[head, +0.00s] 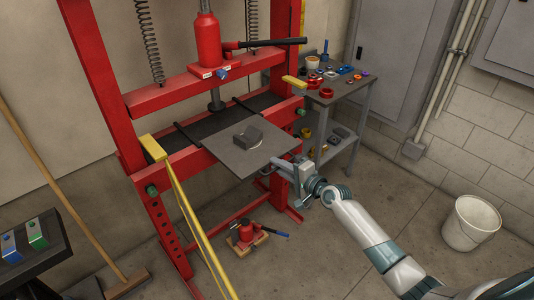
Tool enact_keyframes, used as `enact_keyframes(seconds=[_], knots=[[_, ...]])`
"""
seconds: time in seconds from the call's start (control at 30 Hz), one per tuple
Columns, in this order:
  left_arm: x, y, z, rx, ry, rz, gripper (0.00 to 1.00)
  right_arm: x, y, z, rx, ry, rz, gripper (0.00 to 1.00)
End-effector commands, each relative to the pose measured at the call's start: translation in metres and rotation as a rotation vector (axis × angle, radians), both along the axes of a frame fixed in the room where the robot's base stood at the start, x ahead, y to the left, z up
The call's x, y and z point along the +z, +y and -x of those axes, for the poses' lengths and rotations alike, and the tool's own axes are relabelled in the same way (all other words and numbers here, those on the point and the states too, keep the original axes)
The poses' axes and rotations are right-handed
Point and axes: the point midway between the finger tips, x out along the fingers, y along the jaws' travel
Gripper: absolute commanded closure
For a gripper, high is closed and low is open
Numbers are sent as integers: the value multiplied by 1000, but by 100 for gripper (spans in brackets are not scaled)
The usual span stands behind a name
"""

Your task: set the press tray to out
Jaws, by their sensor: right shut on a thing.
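The press tray (213,153) is a flat dark grey plate on the red shop press (102,60). It sticks out from the press bed toward me, and its front corner overhangs the frame. A small dark metal block (248,137) rests on it. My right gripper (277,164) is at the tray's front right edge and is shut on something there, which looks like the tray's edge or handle. The fingertips are partly hidden. My left gripper is not in view.
A red bottle jack (245,232) sits on the floor under the press. A yellow bar (190,215) slopes down at the front left. A grey cart (340,120) with small parts stands behind right. A white bucket (470,222) and a broom (60,190) flank open floor.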

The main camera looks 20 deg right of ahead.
Motion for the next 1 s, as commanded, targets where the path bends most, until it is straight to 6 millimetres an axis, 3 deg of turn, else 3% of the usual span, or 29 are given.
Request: enact_keyframes(seconds=[0.03, 0.2, 0.63, 0.67, 0.7, 1.0], knots=[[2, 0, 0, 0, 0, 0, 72, -8, -1, 11, 5, 17, 4, 100], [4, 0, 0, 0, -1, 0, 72, -9, -6, 24, 6, 18, 4, 100], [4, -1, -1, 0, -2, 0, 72, -12, -7, 28, 5, 20, 4, 100], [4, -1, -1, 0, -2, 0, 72, -12, -7, 28, 5, 20, 4, 78], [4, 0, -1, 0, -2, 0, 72, -12, -7, 28, 5, 20, 4, 73], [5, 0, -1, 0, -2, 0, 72, -6, -8, 26, 3, 9, 2, 73]])
